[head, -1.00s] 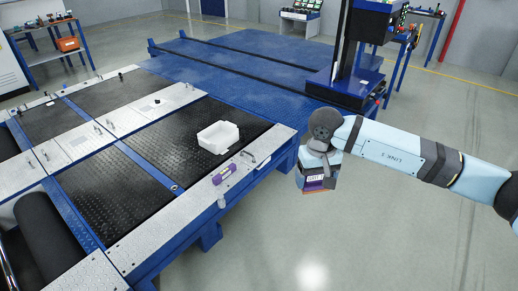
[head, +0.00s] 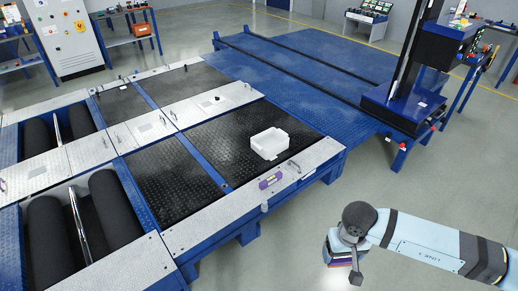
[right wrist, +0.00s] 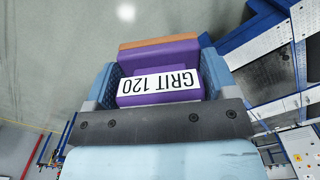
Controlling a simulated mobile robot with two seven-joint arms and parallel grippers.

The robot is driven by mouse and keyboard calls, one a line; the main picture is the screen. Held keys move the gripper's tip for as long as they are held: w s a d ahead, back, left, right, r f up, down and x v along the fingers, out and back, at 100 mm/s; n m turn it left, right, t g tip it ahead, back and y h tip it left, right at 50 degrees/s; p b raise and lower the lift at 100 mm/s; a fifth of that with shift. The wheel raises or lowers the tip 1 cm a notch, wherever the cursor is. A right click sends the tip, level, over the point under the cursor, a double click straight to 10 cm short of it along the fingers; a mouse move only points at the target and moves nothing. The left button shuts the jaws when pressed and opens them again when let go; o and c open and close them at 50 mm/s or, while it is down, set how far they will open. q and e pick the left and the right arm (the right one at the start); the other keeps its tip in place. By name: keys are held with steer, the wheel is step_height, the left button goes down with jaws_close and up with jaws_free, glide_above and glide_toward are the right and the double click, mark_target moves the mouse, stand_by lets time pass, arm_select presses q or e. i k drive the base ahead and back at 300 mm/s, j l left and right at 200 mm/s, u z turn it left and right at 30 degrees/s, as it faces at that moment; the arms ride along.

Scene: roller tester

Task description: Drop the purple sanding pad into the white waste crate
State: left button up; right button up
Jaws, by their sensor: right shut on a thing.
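The purple sanding pad (right wrist: 158,54) has an orange-brown layer and a white label reading "GRIT 120" in the right wrist view. My right gripper (right wrist: 160,85) is shut on it, with a blue finger at each side. In the head view, the right gripper (head: 342,256) holds the pad (head: 340,262) above the grey floor, off the machine's front side and apart from it. My left gripper is not in view.
A purple, labelled object (head: 270,181) and a small translucent bottle (head: 264,207) lie near the machine's front edge, close to the crate. Dark rollers lie at left.

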mark_target(270, 143)
steer(key=i+l+u, duration=0.1)
steer(key=u, duration=0.25)
steer(key=i+l+u, duration=0.1)
steer(key=u, duration=0.25)
steer(key=l+u, duration=0.2)
steer(key=u, duration=0.2)
steer(key=i+l+u, duration=0.25)
steer(key=l, duration=0.2)
steer(key=l+u, duration=0.2)
steer(key=l, duration=0.2)
steer(key=l+u, duration=0.45)
steer(key=l, duration=3.7)
